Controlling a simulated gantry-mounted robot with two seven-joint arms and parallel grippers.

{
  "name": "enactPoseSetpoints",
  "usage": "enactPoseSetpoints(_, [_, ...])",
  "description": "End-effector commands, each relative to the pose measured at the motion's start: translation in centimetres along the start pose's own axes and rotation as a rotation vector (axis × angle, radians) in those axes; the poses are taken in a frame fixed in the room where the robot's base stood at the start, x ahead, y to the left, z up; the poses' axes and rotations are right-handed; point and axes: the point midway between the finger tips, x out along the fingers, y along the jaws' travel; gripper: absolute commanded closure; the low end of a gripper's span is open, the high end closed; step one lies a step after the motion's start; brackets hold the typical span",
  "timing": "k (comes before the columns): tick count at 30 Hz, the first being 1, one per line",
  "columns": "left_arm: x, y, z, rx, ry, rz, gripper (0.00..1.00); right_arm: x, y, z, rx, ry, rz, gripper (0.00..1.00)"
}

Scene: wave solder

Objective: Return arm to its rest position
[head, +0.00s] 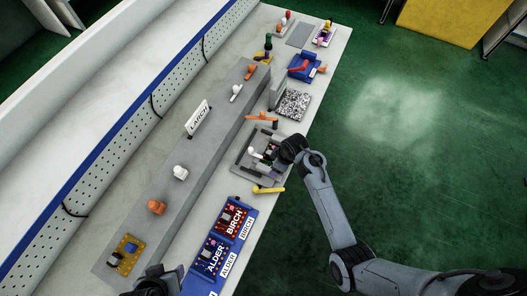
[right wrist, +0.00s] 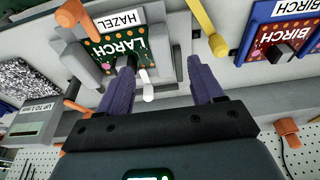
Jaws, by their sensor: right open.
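My right gripper (head: 284,152) is over the grey fixture (head: 246,168) in the head view. In the right wrist view my right gripper (right wrist: 160,72) is open, with two purple fingers apart. A green board marked LARCH (right wrist: 113,48) sits in the fixture below a HAZEL label (right wrist: 118,20). A white peg-like part (right wrist: 147,84) shows between the fingers; I see no grip on it. The right arm partly hides the fixture in the head view. My left gripper (head: 155,283) shows only in part at the bottom edge; its jaws cannot be made out.
An orange handle (right wrist: 80,14) and a yellow handle (right wrist: 207,30) flank the fixture. A blue tray (head: 247,204) holds red BIRCH and blue ALDER boards. A raised grey ledge (head: 188,150) carries a standing sign (head: 198,118). Green floor (head: 420,190) is clear to the right.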

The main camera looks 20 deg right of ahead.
Motion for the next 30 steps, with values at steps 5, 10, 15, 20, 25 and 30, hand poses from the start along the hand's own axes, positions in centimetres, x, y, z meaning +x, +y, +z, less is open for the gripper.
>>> enactPoseSetpoints(5, [-0.2,0.0,-0.1,0.000,0.000,0.000,0.48,-1.5,0.0,0.0,0.000,0.002,0.000,0.34])
enactPoseSetpoints(10, [-0.8,-0.1,-0.2,0.003,-0.001,-0.003,0.48,-1.4,-1.0,1.4,0.005,-0.023,-0.018,0.34])
enactPoseSetpoints(15, [-2.8,-0.3,-0.8,0.009,-0.002,-0.007,0.48,-0.6,-4.3,7.2,0.003,-0.120,-0.063,0.34])
enactPoseSetpoints(20, [-6.2,-0.5,-1.9,0.013,-0.002,-0.011,0.48,-5.0,-8.2,13.9,-0.019,-0.212,-0.022,0.34])
enactPoseSetpoints(25, [-9.2,-0.6,-2.9,0.013,0.000,-0.010,0.48,-13.8,-12.1,16.2,0.058,-0.213,0.075,0.34])
enactPoseSetpoints(30, [-10.4,-0.6,-3.3,0.011,0.000,-0.009,0.48,-21.9,-14.5,14.4,0.203,-0.116,0.144,0.34])
